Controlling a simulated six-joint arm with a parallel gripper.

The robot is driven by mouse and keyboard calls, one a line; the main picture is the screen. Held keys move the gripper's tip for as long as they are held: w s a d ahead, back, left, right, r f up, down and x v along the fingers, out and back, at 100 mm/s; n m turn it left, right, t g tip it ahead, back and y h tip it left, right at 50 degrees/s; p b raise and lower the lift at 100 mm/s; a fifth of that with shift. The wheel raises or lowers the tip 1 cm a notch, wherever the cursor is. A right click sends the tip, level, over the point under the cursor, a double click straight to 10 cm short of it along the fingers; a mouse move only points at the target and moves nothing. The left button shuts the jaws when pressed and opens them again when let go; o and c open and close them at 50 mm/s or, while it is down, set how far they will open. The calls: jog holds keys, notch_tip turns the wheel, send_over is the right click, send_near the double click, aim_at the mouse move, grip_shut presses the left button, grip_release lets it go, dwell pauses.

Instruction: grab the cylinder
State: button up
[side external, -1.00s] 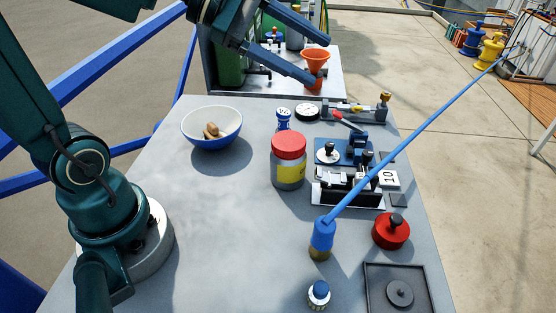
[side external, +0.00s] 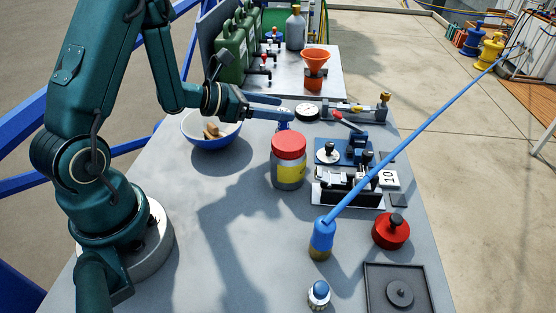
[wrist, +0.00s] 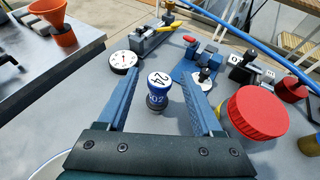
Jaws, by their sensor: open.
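A small cylinder (wrist: 158,92) with a white top marked 24 and a blue body stands upright on the grey table. In the wrist view it shows between the two blue fingers of my gripper (wrist: 160,80), with a gap on each side. In the side view my gripper (side external: 284,107) reaches over from the left, low above the table. Its fingers partly hide the cylinder (side external: 284,123) there. The jaws are open and hold nothing.
A red-lidded jar (side external: 288,160) stands close in front of the cylinder. A blue-and-white bowl (side external: 212,139) lies under my wrist. A round dial (side external: 307,112) and a clamp fixture (side external: 347,186) sit to the right. The left front of the table (side external: 200,270) is clear.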

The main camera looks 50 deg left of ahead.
notch_tip(320, 180, down, 2)
jog(key=shift+f, duration=0.25)
jog(key=shift+x, duration=2.6)
grip_shut()
